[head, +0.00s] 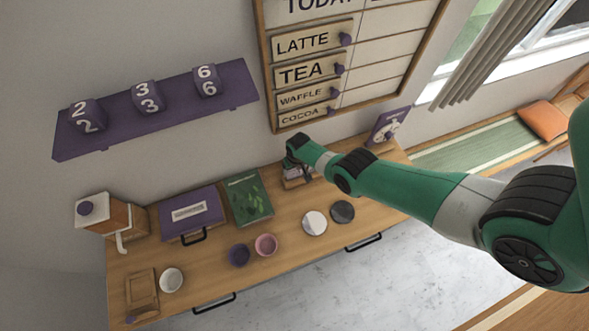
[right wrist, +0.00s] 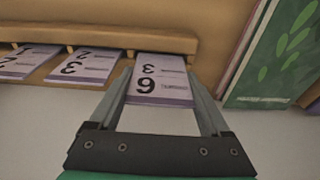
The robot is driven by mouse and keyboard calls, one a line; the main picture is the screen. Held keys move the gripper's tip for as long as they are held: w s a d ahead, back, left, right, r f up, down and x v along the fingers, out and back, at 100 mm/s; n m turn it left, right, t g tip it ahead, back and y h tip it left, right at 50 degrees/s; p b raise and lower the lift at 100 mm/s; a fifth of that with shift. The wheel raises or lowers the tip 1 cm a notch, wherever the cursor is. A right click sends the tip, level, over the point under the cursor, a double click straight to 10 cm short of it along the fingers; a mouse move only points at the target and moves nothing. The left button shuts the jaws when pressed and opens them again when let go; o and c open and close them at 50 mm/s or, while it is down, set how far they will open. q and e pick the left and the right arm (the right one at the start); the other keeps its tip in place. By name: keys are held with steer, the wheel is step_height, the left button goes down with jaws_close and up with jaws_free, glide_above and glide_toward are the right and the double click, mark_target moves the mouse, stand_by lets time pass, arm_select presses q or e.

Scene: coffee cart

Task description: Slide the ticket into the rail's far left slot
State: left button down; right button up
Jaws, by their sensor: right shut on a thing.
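My right gripper (right wrist: 160,105) is shut on a pale ticket (right wrist: 160,82) marked with 3 and 6, which shows upside down between the two fingers in the right wrist view. The ticket's far edge meets the wooden rail (right wrist: 165,42) at the rail end nearest the green board. I cannot tell how deep it sits in the slot. Two other tickets (right wrist: 86,66) (right wrist: 24,62) lie along the rail beside it, apart from my fingers. In the head view, my right gripper (head: 299,168) is over the small rail and partly hides it. My left gripper is not in view.
Two round discs (head: 314,222) (head: 342,211) lie in front. The counter's front right is clear.

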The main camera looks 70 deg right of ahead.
steer(key=shift+f, duration=0.1)
steer(key=shift+f+b, duration=0.75)
steer(key=shift+b, duration=0.05)
steer(key=o, duration=1.1)
steer(key=shift+r, duration=0.15)
steer(key=r+p, duration=0.3)
steer(key=p, duration=0.1)
steer(key=a+r+p, duration=0.1)
steer(key=r+p, duration=0.3)
steer(key=s+r+p, duration=0.1)
steer(key=r+p, duration=0.3)
steer(key=shift+s+a+r, duration=0.1)
steer(key=shift+a+r, duration=0.05)
